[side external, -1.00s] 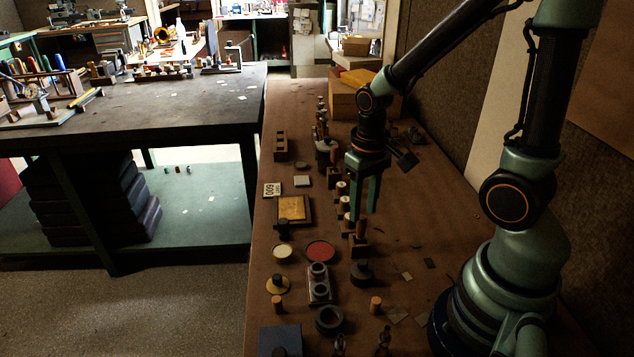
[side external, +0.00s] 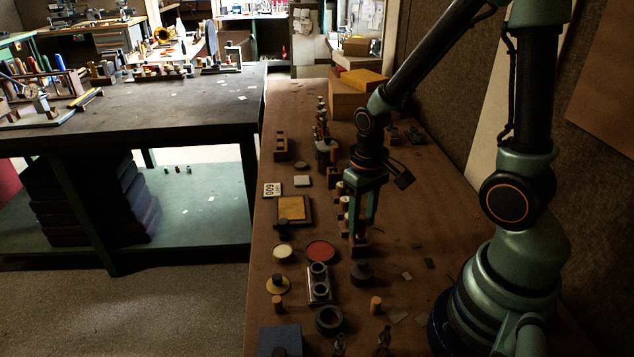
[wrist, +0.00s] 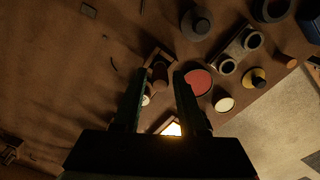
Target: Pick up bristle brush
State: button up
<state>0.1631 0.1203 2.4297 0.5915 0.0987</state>
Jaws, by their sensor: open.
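A short brown cylinder (wrist: 160,72) stands upright in a small wooden block (wrist: 158,53), which also shows in the side view (side external: 362,251). It may be the bristle brush, but it is too dark to see bristles. My gripper (side external: 360,234) points straight down just above this block, with its fingers around the cylinder's place. In the wrist view my gripper (wrist: 160,80) is open, one finger on each side of the cylinder. The fingers hide most of the cylinder in the side view.
Pale-topped pieces (side external: 343,202) stand in a row close behind my gripper. A red disc (side external: 322,251), a dark knobbed weight (side external: 362,272) and a two-ring holder (side external: 319,284) lie near. The brown bench (side external: 420,200) is mostly clear to the right.

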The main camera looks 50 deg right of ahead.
grip_shut()
jog(key=shift+r, duration=3.95)
